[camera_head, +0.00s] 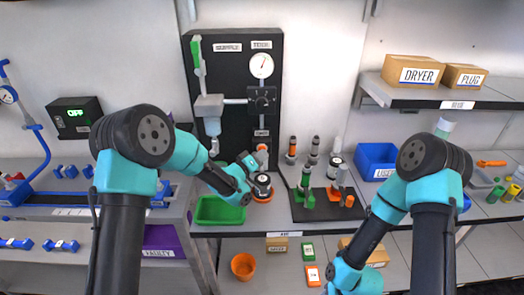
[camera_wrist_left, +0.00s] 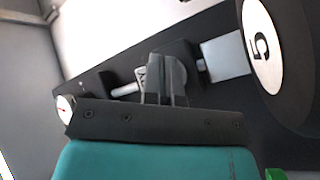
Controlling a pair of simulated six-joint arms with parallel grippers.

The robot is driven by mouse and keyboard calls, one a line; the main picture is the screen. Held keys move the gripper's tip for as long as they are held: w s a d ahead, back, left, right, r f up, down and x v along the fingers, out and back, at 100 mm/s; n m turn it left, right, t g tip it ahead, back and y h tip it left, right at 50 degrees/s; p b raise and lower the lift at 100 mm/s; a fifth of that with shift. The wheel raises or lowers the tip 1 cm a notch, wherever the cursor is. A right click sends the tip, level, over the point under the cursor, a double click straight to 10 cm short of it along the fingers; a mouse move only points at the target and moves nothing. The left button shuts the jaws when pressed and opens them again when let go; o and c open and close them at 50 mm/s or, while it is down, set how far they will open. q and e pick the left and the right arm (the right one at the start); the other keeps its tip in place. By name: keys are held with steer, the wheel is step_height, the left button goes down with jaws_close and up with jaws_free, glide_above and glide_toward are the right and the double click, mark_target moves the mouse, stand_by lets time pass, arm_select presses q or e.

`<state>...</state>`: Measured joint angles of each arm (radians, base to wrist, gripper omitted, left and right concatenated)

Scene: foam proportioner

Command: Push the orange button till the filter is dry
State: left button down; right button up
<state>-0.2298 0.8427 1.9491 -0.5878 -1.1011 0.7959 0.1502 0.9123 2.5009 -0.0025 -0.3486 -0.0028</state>
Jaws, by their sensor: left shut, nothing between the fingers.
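My left gripper (camera_head: 259,162) is at the lower front of the black panel (camera_head: 222,60), beside a small orange-and-white part (camera_head: 262,147). In the left wrist view its fingers (camera_wrist_left: 165,65) are together and empty, in front of dark and grey panel fittings. I cannot tell whether the fingertips touch anything.
A green tray (camera_head: 219,210) and a black rack with green and orange parts (camera_head: 325,207) stand nearby. A black cylinder marked 5 (camera_wrist_left: 262,45) is close in the wrist view.

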arm_select(q)
steer(key=shift+w, duration=0.2)
stand_by(0.5)
steer(key=shift+s, duration=0.85)
steer(key=shift+s, duration=0.1)
steer(key=shift+s, duration=2.45)
